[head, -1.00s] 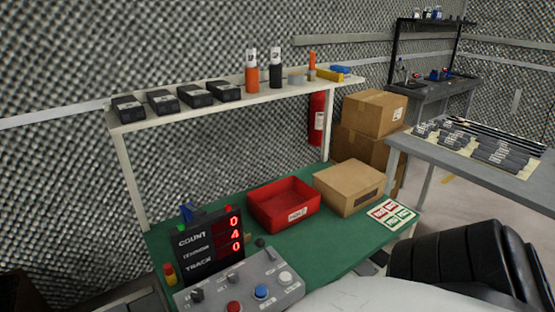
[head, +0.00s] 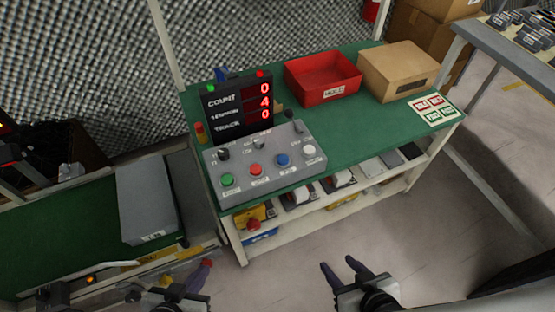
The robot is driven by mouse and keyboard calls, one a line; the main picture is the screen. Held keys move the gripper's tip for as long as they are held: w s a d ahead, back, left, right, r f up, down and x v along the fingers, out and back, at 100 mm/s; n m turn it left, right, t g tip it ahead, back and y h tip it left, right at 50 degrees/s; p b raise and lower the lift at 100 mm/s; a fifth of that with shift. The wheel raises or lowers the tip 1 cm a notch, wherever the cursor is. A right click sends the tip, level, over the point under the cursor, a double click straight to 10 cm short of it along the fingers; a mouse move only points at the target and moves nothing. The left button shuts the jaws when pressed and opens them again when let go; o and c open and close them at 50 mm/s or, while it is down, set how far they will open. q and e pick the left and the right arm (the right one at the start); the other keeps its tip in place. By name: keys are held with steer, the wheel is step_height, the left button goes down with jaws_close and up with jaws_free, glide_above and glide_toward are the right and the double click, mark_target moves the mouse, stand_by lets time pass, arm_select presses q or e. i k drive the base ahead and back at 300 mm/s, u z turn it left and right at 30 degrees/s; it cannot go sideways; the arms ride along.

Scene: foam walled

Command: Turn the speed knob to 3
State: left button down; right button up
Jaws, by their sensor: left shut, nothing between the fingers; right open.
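The grey control box (head: 265,165) sits at the near left of the green-topped bench. Two small dark knobs stand on its upper part, a left knob (head: 223,154) and a middle knob (head: 259,143). Their labels and pointer positions are too small to read, so I cannot tell which is the speed knob. Green, red, blue and white buttons line its front. A display (head: 240,105) behind it reads count 0, tension 4, track 0. My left gripper (head: 202,270) is shut and empty, below and left of the box. My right gripper (head: 340,265) is open and empty, below the bench front.
A red bin (head: 322,75) and a cardboard box (head: 398,71) stand at the back of the bench (head: 360,125). A lower shelf holds several items. A grey case (head: 147,205) lies on another green surface at left.

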mark_target(224, 154)
steer(key=k, duration=0.5)
steer(key=u, duration=0.9)
steer(key=i, duration=0.7)
steer(key=z, duration=0.3)
